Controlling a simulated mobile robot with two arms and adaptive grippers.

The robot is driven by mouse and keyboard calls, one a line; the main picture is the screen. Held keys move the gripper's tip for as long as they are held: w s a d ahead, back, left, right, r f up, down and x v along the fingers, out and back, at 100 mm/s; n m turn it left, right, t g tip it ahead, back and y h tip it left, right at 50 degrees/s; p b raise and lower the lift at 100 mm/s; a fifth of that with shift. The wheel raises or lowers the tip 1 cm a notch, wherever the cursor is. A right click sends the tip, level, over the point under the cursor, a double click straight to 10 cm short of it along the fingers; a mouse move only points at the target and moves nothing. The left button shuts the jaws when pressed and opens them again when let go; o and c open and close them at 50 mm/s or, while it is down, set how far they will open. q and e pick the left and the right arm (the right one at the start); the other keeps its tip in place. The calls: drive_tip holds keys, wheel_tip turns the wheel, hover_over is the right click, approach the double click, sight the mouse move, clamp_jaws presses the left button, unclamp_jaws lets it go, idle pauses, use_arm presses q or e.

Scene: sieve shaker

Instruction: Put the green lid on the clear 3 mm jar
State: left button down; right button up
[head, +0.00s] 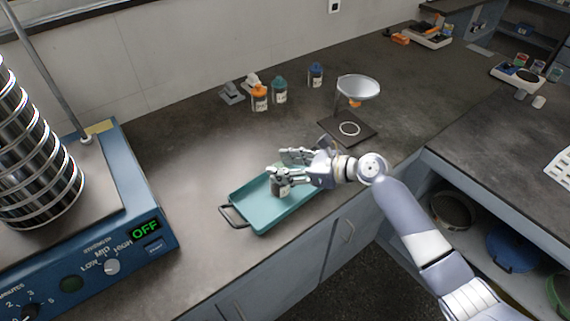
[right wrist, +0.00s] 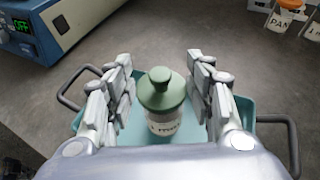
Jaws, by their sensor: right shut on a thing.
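A clear jar (right wrist: 163,124) with a partly readable label stands upright on the teal tray (head: 237,197); it also shows below the fingers in the head view (head: 280,189). The green lid (right wrist: 161,90), with a round knob, is at the top of the jar. I cannot tell whether it is fully seated. My right gripper (head: 276,168) is shut on the green lid, with its fingers on either side of it in the right wrist view (right wrist: 160,80). The fingers hide the lid in the head view. My left gripper is not in view.
The blue sieve shaker (head: 150,205), its display reading OFF, stands left of the tray. Bottles with orange (head: 260,97), green (head: 279,90) and blue (head: 316,75) caps stand at the back. A funnel stand (head: 357,89) is behind my right gripper. The counter between is clear.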

drive_tip(key=shift+f, duration=0.15)
drive_tip(key=shift+f, duration=0.15)
drive_tip(key=o, duration=0.9)
drive_tip(key=shift+c, duration=0.2)
drive_tip(key=shift+r, duration=0.2)
drive_tip(key=v, duration=1.2)
drive_tip(key=shift+r+b, duration=0.2)
drive_tip(key=shift+b, duration=0.2)
